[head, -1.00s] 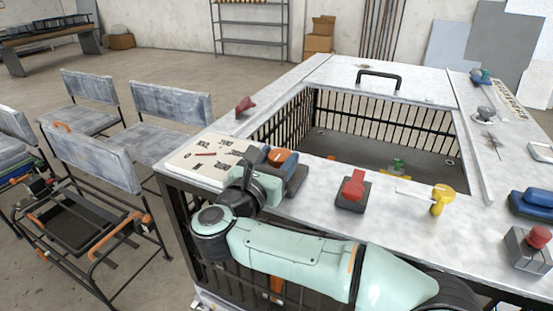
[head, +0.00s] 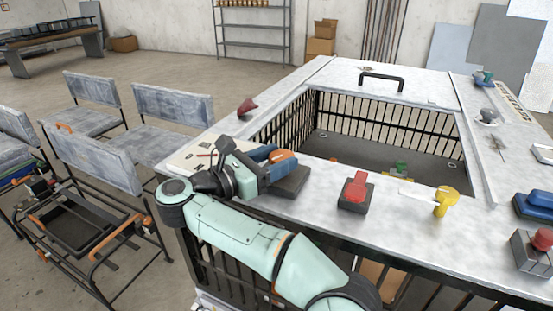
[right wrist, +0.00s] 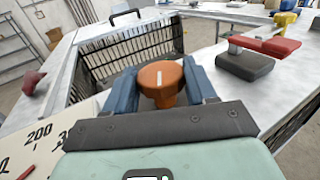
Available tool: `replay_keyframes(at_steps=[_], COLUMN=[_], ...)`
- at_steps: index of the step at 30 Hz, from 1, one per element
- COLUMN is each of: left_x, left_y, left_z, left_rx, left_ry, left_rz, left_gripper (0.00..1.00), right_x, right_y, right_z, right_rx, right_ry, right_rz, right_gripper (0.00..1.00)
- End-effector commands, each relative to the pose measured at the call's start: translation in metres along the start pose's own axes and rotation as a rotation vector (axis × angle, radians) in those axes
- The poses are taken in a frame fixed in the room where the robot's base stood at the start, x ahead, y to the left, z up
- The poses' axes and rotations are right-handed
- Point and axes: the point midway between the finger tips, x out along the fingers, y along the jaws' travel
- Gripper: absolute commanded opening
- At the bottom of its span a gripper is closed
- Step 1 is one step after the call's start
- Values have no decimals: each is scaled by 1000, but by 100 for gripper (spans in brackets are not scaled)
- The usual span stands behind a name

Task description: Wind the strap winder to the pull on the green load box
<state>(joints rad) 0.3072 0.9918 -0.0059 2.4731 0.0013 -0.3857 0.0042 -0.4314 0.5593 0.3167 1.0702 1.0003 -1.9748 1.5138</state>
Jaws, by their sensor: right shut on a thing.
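The strap winder's orange knob (head: 283,155), with a pale line across its top, stands over a dark base (head: 291,184) on the near left of the bench. My right gripper (head: 270,155) reaches it from the left. In the right wrist view, its blue fingers (right wrist: 161,82) are closed on both sides of the orange knob (right wrist: 160,76). A small green object (head: 401,167), perhaps the green load box, shows low inside the railed opening; its pull cannot be made out. My left gripper is not in view.
A printed scale plate (right wrist: 35,140) lies beside the winder, partly covered by my arm in the head view. A red lever (head: 356,189) and a yellow handle (head: 445,201) stand to the right. The railed opening lies behind them. Chairs (head: 95,160) stand at left.

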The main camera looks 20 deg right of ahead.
Motion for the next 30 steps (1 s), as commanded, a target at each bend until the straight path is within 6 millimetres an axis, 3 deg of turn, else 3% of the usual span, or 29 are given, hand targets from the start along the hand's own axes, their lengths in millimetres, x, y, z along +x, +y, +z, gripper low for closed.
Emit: replay_keyframes(at_steps=[12,28,29,30], left_x=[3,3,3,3], left_y=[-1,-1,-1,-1], left_z=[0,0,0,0], left_rx=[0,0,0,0], left_ry=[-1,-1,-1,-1], left_rz=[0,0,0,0], left_gripper=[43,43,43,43], right_x=[-1,0,0,0], right_y=[3,3,3,3], right_z=[-2,-2,-2,-2], right_rx=[-2,-3,-3,-3], right_ry=[2,4,4,4], right_rz=[-128,-145,-144,-144], right_gripper=[26,26,62,75])
